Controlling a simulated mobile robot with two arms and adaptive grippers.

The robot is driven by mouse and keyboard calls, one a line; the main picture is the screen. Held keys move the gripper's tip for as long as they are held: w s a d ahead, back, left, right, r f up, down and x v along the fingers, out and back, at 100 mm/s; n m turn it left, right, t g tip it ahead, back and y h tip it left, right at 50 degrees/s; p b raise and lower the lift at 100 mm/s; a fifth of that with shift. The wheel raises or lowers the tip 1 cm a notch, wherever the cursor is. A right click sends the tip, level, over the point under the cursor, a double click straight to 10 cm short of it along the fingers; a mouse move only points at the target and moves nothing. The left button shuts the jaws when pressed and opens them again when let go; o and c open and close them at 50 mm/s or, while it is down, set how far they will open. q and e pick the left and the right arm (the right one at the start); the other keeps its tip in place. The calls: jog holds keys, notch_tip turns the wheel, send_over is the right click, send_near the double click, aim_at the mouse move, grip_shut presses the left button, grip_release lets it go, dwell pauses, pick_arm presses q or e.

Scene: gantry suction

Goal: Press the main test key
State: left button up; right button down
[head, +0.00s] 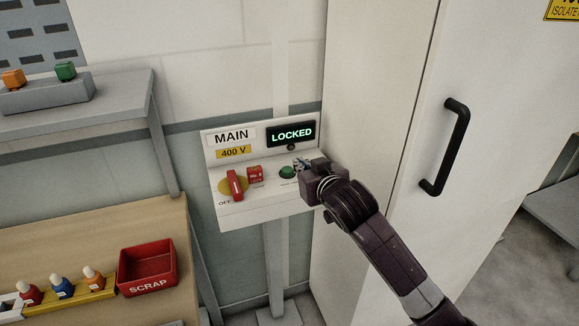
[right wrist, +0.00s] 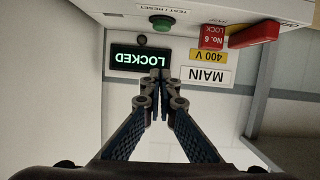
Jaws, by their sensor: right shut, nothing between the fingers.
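The MAIN 400 V panel (head: 230,211) is a sloped white box on a post. Its green test/reset key (head: 288,171) sits right of the red lock; it also shows upside down in the right wrist view (right wrist: 161,24). The display (head: 291,134) reads LOCKED in green. My right gripper (head: 301,165) is beside the key. In the right wrist view, its shut, empty fingertips (right wrist: 160,75) overlap the display, with the key visible beyond them. They look apart from the key; the exact distance is unclear. My left gripper is out of view.
A red rotary handle (head: 236,184) and a red No. 6 lock (head: 255,175) sit left of the key. A tall white cabinet with a black handle (head: 446,147) stands close on the right. A red SCRAP bin (head: 147,268) is on the bench at lower left.

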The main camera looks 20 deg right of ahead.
jog(key=p, duration=0.2)
send_over(287, 171)
jog(key=s, duration=0.1)
jog(key=f, duration=0.2)
jog(key=shift+s+d+f, duration=0.1)
jog(key=shift+s+f, duration=0.1)
jog(key=shift+f, duration=0.2)
notch_tip(287, 171, down, 2)
jog(key=shift+w+f+p, duration=0.15)
jog(key=shift+f+p, duration=0.1)
jog(key=shift+p, duration=0.35)
jog(key=shift+f, duration=0.9)
jog(key=shift+f, duration=0.1)
